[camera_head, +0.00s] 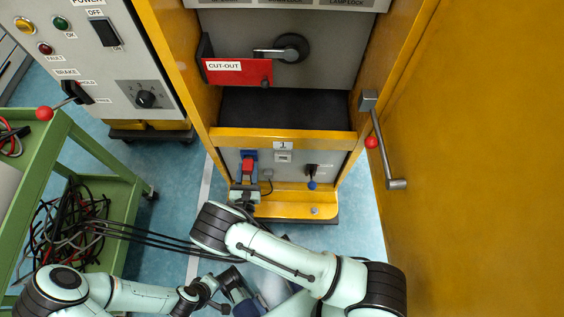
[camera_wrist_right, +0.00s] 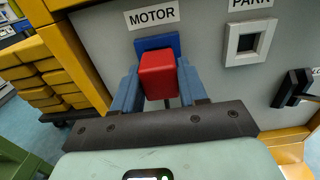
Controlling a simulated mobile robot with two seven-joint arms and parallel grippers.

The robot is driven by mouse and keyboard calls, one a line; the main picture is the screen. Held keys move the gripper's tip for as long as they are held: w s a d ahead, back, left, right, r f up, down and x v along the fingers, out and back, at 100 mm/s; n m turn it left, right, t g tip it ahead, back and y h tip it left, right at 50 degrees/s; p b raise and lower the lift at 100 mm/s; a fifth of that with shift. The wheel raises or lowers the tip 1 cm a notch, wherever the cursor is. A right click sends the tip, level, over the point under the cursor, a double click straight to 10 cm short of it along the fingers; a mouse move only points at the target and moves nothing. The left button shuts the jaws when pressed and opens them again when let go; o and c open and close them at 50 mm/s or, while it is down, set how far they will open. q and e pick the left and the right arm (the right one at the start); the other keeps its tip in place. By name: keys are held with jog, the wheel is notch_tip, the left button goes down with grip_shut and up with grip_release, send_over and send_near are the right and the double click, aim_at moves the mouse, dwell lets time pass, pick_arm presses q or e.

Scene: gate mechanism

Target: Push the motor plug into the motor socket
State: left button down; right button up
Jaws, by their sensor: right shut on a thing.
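The red motor plug (camera_wrist_right: 158,76) is between the two blue fingers of my right gripper (camera_wrist_right: 160,88), which is shut on it. In the head view the red plug (camera_head: 247,167) shows just beyond my right gripper (camera_head: 245,188). The blue motor socket (camera_wrist_right: 157,44) is on the grey panel under the MOTOR label, directly behind the plug. It also shows in the head view (camera_head: 249,155). The plug covers most of the socket, so I cannot tell how deep it sits. My left gripper (camera_head: 222,290) is low in the head view, away from the panel; its fingers are unclear.
A square PARK socket (camera_wrist_right: 247,42) and a black-handled switch (camera_wrist_right: 297,88) are right of the motor socket. The yellow cabinet frame (camera_head: 280,138) surrounds the panel. A green cart (camera_head: 110,205) with tangled cables stands left. A yellow door (camera_head: 480,150) is at right.

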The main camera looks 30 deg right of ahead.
jog(key=shift+w+d, duration=0.4)
jog(key=shift+w, duration=0.2)
dwell(0.8)
jog(key=o, duration=1.2)
